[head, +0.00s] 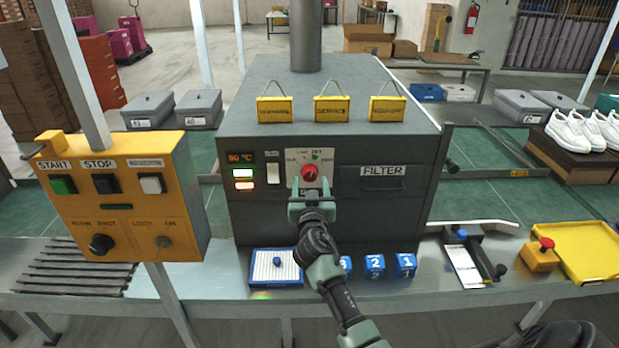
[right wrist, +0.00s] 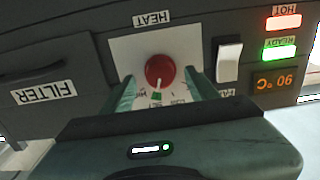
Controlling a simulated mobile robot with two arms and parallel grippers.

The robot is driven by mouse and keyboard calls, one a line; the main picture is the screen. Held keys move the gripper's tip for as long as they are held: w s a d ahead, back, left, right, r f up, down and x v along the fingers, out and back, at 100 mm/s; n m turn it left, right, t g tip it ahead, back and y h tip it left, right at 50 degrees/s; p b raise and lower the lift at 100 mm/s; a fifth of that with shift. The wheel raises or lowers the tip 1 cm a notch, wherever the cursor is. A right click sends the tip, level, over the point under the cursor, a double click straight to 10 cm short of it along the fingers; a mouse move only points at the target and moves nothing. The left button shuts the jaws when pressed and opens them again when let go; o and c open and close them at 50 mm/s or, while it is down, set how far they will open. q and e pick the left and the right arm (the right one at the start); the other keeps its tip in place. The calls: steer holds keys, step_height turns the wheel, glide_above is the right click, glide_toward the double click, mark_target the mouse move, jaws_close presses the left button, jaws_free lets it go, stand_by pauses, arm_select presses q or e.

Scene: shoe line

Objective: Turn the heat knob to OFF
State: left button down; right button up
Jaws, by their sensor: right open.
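The red heat knob (head: 310,173) sits on a pale plate (head: 293,182) on the front of the dark grey machine (head: 240,150). In the right wrist view, which is upside down, the knob (right wrist: 160,70) shows under the HEAT label, with a pale pointer mark on its lower side. The small dial lettering is too blurred to read surely. My right gripper (head: 311,199) is at the knob. In the wrist view its open fingers (right wrist: 161,84) are on either side of the knob, with gaps visible. My left gripper is not in view.
The display (head: 241,157) reads 90 °C; the green READY lamp (right wrist: 280,52) and red HOT lamp (right wrist: 284,22) are lit. A white switch (head: 273,172) is left of the knob and the FILTER drawer (head: 383,184) right. Blue numbered blocks (head: 375,266) stand below; a yellow panel (head: 185,200) stands left.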

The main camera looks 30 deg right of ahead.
mark_target(310, 174)
steer(key=shift+x, duration=1.35)
jaws_close()
